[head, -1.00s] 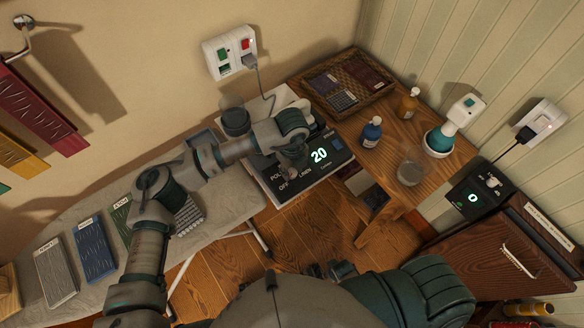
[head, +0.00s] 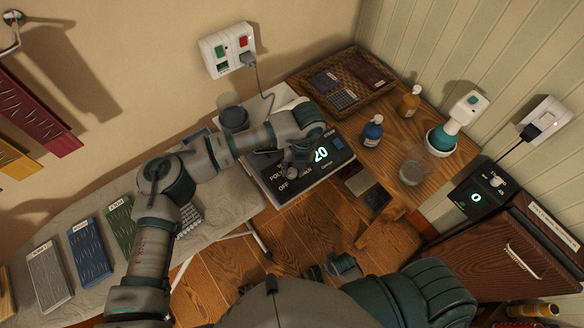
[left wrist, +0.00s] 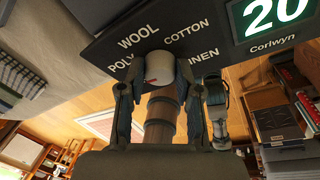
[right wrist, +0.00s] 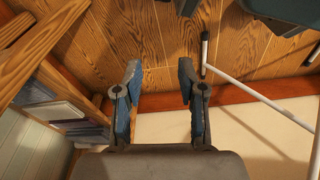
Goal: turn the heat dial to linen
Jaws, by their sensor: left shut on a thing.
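The heat dial (left wrist: 159,66) is a pale round knob with a small red mark on the panel (left wrist: 200,30) of the iron station. Around it the panel reads WOOL, COTTON, POLY and LINEN, the last two partly covered. My left gripper (left wrist: 158,80) is shut on the dial, one finger on each side. Which label the dial points at cannot be told. In the head view my left gripper (head: 294,166) covers the dial, beside OFF on the panel (head: 318,172). The green display (head: 320,154) reads 20. My right gripper (right wrist: 159,74) is open and empty above the floor.
A wooden table (head: 440,178) at the right holds a woven tray (head: 379,84), bottles and a glass (head: 414,172). A second device (head: 478,196) displays 0. The ironing board (head: 205,235) lies at the left with fabric samples. A wall socket (head: 228,52) is behind.

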